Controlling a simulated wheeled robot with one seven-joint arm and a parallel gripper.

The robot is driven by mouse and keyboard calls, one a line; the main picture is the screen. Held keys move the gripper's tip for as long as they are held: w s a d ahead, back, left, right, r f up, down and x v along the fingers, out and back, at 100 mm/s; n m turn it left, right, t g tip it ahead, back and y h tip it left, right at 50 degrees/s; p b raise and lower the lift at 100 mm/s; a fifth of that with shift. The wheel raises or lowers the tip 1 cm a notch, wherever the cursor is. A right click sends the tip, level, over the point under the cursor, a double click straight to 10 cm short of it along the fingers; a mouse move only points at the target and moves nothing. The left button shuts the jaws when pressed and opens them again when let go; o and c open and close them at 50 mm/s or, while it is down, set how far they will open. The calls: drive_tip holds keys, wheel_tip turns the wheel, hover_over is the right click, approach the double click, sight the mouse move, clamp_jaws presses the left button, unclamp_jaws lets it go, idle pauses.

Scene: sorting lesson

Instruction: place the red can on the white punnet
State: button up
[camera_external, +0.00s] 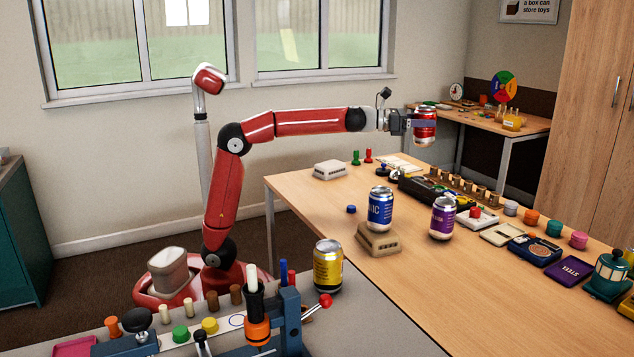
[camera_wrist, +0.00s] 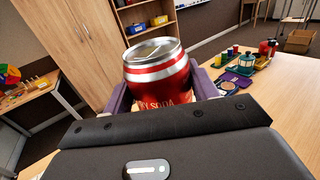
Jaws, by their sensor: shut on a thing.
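The red can (camera_wrist: 158,78) is a red soda can with a silver top, held in the air between the purple fingers of my gripper. In the external view the red can (camera_external: 426,139) is roughly upright, with my gripper (camera_external: 424,124) shut around its middle, high over the back of the wooden table. The white punnet (camera_external: 330,171) is a small slotted box at the table's far left, apart from the can and to its left and below. Nothing shows on its top. The wrist view does not show the punnet.
A blue can (camera_external: 380,207) stands on a beige punnet (camera_external: 379,243); a purple can (camera_external: 442,217) stands beside it. A blue cap (camera_external: 351,209) and red and green pegs (camera_external: 362,157) are near the white punnet. A yellow can (camera_external: 327,266) stands on the grey front bench.

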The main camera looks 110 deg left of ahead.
drive_tip(key=s+a+n+g+y, duration=0.1)
drive_tip(key=s+a+n+y, duration=0.25)
drive_tip(key=s+a, duration=0.75)
drive_tip(key=n+g+y+b, duration=0.45)
drive_tip(key=y+b, duration=0.25)
drive_tip(key=b, duration=0.4)
hover_over(329, 163)
wheel_tip(329, 163, down, 14)
drive_tip(key=r, duration=0.1)
drive_tip(key=shift+g, duration=0.35)
drive_tip(key=shift+w+d+f+b, duration=0.15)
drive_tip(key=shift+f+b, duration=0.35)
drive_tip(key=shift+f, duration=0.8)
drive_tip(key=shift+w+d+f+b, duration=0.1)
drive_tip(key=shift+f+b, duration=0.4)
drive_tip(key=shift+f, duration=0.8)
drive_tip(key=shift+f, duration=0.2)
drive_tip(key=o, duration=0.9)
drive_tip(key=shift+s, duration=0.1)
drive_tip(key=shift+o, duration=0.2)
